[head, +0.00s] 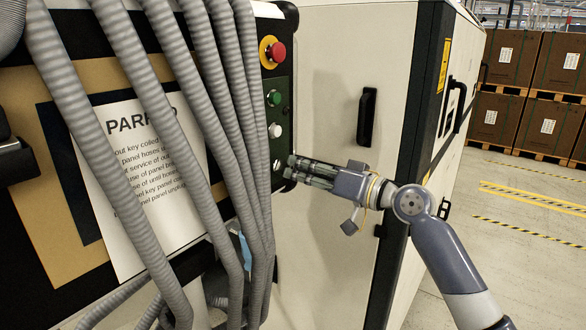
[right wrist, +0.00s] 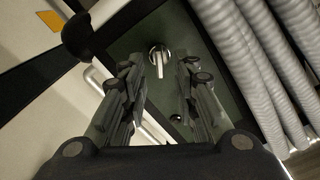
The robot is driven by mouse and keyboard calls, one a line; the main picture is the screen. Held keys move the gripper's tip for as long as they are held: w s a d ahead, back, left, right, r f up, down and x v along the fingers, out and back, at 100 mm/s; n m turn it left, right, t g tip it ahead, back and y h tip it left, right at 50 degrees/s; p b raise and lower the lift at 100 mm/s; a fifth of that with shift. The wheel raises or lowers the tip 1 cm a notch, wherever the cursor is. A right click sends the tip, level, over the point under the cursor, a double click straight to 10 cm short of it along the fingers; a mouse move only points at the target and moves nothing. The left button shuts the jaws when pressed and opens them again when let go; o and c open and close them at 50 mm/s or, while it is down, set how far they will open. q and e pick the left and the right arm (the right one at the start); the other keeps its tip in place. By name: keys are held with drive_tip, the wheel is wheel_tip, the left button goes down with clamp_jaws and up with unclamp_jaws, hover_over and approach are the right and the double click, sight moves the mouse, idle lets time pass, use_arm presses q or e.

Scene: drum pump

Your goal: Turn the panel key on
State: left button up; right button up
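The panel key (right wrist: 160,58) is a small silver key in a round lock on the dark green control strip (right wrist: 138,38). In the right wrist view it lies ahead, between and just beyond my fingertips, with a gap visible on both sides. My right gripper (head: 292,168) is open and points left at the lower part of the control strip (head: 277,125) in the head view; it also shows in the right wrist view (right wrist: 158,75). I cannot tell whether a finger touches the panel. My left gripper cannot be made out.
Above on the strip are a red button (head: 277,52) on yellow, a green button (head: 274,98) and a white button (head: 275,131). Grey ribbed hoses (head: 215,110) hang close left of the strip, before a paper notice (head: 140,160). A pale cabinet (head: 335,70) with a black handle (head: 367,116) stands behind.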

drive_tip(key=v, duration=0.9)
drive_tip(key=shift+d, duration=0.1)
